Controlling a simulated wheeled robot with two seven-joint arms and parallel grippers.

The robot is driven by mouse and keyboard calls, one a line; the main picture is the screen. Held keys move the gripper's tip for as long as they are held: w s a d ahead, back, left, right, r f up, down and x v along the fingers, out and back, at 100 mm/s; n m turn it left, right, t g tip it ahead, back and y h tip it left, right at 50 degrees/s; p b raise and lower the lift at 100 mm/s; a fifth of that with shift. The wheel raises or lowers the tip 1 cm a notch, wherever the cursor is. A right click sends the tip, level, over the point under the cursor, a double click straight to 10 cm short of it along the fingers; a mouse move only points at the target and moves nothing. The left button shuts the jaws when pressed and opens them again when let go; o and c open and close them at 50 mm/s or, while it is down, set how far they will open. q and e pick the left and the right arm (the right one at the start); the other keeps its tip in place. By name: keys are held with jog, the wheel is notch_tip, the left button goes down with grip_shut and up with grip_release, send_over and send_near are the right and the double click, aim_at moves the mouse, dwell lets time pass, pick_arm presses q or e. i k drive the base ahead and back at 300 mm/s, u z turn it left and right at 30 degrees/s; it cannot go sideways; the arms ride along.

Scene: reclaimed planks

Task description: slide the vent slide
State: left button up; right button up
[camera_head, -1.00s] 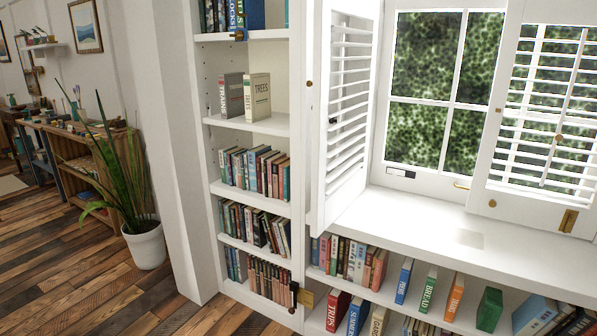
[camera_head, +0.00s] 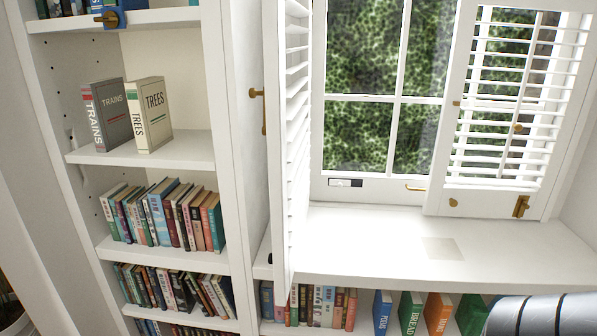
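The vent slide (camera_head: 345,183) is a small dark and white strip low on the window's bottom rail, left of the brass window handle (camera_head: 415,188). It is small in the picture, so I cannot tell exactly how far it is slid. Nothing touches it. Neither of my grippers is in view.
A louvred shutter (camera_head: 297,150) stands swung out left of the window. Another shutter (camera_head: 505,110) covers the right side. The white sill (camera_head: 370,240) below the window is clear. Bookshelves stand at left and below the sill.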

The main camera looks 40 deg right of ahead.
aim_at(341, 184)
jog(key=i, duration=1.1)
jog(key=z, duration=0.75)
